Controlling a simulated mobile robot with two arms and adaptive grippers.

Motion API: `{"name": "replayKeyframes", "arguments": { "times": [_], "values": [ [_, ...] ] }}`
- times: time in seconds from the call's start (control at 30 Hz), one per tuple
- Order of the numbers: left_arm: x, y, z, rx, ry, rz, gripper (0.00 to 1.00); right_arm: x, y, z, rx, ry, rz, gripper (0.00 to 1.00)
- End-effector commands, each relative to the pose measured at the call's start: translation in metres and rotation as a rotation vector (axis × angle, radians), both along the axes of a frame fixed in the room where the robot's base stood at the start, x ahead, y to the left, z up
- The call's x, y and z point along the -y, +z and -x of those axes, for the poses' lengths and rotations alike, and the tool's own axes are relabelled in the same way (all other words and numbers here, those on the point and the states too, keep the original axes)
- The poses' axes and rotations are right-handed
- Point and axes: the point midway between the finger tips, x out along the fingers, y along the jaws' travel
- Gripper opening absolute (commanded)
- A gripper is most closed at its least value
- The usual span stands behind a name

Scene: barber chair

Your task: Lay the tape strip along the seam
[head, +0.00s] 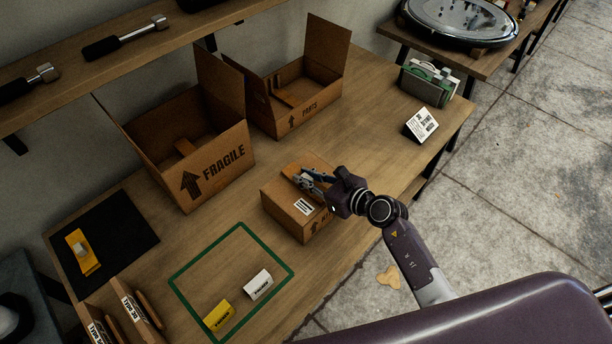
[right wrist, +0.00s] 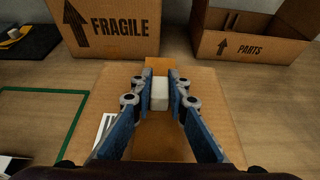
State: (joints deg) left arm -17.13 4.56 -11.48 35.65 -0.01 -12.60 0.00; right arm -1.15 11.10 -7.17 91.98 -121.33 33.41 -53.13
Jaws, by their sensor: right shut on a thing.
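A small closed cardboard box (head: 284,213) stands on the wooden table; its top also fills the middle of the right wrist view (right wrist: 210,105). An orange-brown tape strip (head: 291,169) is over the box top, running roughly along its middle. In the right wrist view its far end (right wrist: 157,66) shows beyond the fingertips. My right gripper (head: 304,181) is over the box, shut on a pale block (right wrist: 159,93) that appears to be the strip's grip. The seam is hidden under the strip and fingers. I cannot tell whether the strip touches the box all along. My left gripper is not in view.
Open boxes marked FRAGILE (head: 218,160) and PARTS (head: 312,117) stand behind. A green outline (head: 205,256) holds yellow (head: 219,314) and white (head: 258,284) labelled blocks. A black mat (head: 126,222) with a yellow item (head: 82,252) lies left.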

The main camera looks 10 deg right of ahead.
Motion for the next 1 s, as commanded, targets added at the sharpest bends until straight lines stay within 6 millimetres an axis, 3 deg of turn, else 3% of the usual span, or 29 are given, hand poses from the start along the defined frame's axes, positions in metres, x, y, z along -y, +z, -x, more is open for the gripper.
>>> {"name": "replayKeyframes", "arguments": {
  "times": [0.23, 0.27, 0.43, 0.77, 1.0],
  "values": [
    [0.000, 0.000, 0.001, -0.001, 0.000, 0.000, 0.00, 0.000, 0.000, 0.000, 0.001, 0.000, 0.001, 0.02],
    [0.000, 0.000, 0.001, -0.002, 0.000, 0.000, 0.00, 0.000, 0.000, 0.000, 0.001, 0.000, 0.001, 0.17],
    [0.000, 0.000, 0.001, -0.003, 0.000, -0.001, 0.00, 0.000, 0.000, 0.000, 0.001, 0.000, 0.001, 0.35],
    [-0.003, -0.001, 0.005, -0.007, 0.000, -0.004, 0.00, 0.001, 0.001, 0.002, 0.001, 0.000, 0.001, 0.35],
    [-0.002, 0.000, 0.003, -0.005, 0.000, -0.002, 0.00, 0.018, 0.012, 0.026, 0.001, 0.001, 0.005, 0.35]
  ]
}}
